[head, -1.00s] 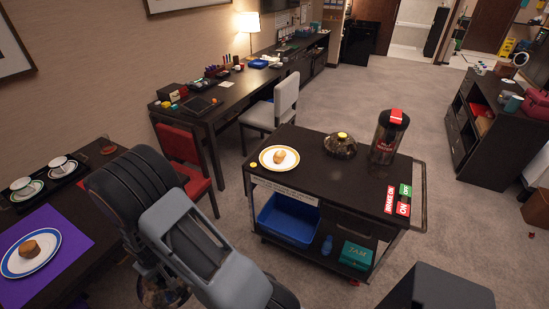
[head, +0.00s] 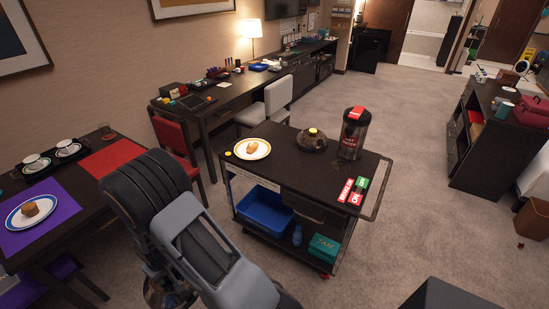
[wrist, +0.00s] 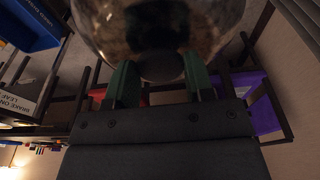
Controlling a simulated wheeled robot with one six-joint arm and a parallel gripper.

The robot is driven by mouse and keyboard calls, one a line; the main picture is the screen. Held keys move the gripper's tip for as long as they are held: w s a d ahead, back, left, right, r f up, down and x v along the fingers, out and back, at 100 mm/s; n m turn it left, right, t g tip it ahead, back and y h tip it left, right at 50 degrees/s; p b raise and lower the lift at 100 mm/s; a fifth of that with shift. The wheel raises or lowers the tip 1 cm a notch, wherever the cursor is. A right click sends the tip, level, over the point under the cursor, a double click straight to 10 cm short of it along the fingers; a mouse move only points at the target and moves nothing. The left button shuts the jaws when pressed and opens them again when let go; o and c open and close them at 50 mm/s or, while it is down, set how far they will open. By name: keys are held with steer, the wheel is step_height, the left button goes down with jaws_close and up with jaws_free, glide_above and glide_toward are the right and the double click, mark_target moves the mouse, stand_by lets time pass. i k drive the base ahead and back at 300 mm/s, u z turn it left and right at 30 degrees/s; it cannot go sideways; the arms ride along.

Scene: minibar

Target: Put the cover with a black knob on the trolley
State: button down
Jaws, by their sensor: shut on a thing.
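My gripper (wrist: 160,82) is shut on the dark knob of a clear, domed cover (wrist: 190,30) in the wrist view. The green fingers press on both sides of the knob. In the head view, part of the held cover (head: 166,294) shows low, under my arm at the left table's side. The trolley (head: 290,178) stands right of my arm, apart from the cover. On its top are a plate with a bread roll (head: 252,149), another domed cover with a yellow knob (head: 313,141) and a dark, red-topped water dispenser (head: 353,133).
The left table carries a purple mat (head: 60,200) with a plate, a red mat (head: 110,157) and a tray with cups. A red chair (head: 172,133) stands behind my arm. The trolley's front top is bare; red and green signs (head: 353,190) lie at its right.

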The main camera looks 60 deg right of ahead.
mark_target(297, 168)
steer(key=z, duration=1.15)
